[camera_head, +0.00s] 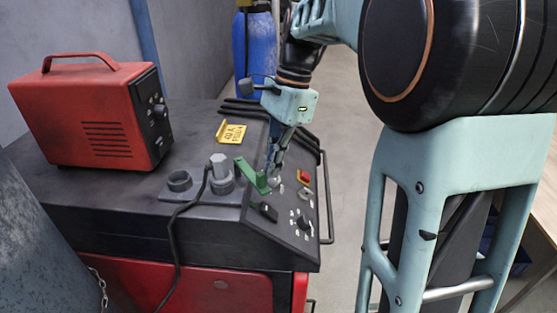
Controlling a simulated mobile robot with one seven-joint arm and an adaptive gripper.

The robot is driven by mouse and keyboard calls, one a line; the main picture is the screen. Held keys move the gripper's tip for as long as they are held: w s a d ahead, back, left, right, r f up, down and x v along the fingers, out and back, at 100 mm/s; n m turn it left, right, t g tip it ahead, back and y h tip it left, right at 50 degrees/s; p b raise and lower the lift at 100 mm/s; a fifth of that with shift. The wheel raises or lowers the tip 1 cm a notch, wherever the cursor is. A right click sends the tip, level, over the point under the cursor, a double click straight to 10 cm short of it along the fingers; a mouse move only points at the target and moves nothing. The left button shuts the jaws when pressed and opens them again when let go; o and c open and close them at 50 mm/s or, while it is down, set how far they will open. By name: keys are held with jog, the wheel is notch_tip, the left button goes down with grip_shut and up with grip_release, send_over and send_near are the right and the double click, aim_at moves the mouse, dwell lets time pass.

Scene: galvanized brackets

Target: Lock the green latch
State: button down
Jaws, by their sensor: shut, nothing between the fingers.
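The green latch (249,176) is a flat green lever on the sloped edge of the dark machine's control panel, beside a grey plug and socket. It slants from upper left to lower right. My gripper (271,176) is shut and points down at the panel, just right of the latch's lower right end. The fingertips are at or very near the latch; I cannot tell whether they touch it. Part of the panel behind the fingers is hidden.
The dark machine top (110,207) carries a red box with a handle (95,110), a yellow tag (231,132) and a grey plug (220,167) with a black cable. Knobs (304,222) and a red switch (304,177) sit close to the gripper. A blue cylinder (254,55) stands behind.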

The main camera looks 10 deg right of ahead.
jog(key=a+m, duration=0.1)
jog(key=s+a+m, duration=0.1)
jog(key=a+m, duration=0.1)
jog(key=s+a+m+t+p, duration=0.1)
jog(key=a, duration=0.1)
jog(key=shift+a, duration=0.25)
jog(key=shift+d, duration=0.1)
jog(key=shift+w+d+p, duration=0.5)
jog(key=shift+w+d, duration=0.05)
jog(key=shift+w, duration=0.05)
